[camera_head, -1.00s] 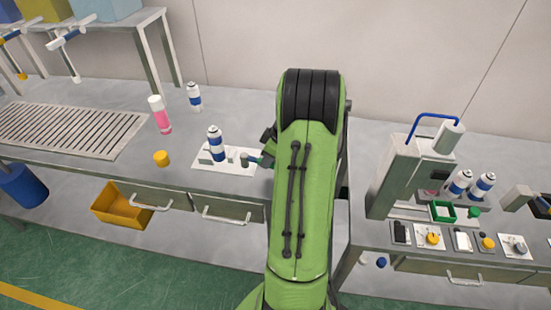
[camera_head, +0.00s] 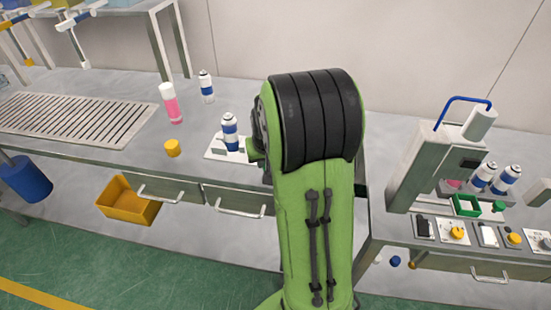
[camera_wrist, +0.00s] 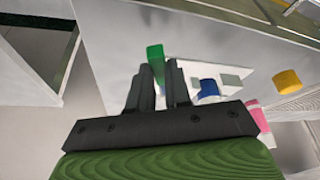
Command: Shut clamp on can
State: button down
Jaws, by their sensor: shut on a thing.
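My gripper (camera_wrist: 157,90) is shut on a green handle (camera_wrist: 155,58), which shows between and beyond the fingers. My arm hides the gripper and the clamp's right side in the head view. I cannot tell whether the clamp's jaw touches the can.
A yellow cap (camera_head: 172,148), a pink can (camera_head: 170,104) and another blue-banded can (camera_head: 206,87) stand to the left. A slotted tray (camera_head: 75,118) lies farther left. A press (camera_head: 433,165) with more cans stands right.

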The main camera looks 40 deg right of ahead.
jog(key=a+m, duration=0.1)
jog(key=w+a+m+h, duration=0.1)
jog(key=m, duration=0.1)
jog(key=shift+w+g, duration=0.2)
jog(key=shift+g, duration=0.1)
jog(key=shift+w+a+m+g, duration=0.3)
jog(key=shift+w+m, duration=0.15)
jog(key=shift+m, duration=0.45)
jog(key=c, duration=1.1)
grip_release()
jog(key=shift+o, duration=0.2)
jog(key=p+v, duration=0.4)
jog(key=v, duration=1.2)
jog(key=shift+a, duration=0.25)
jog(key=shift+f, duration=0.15)
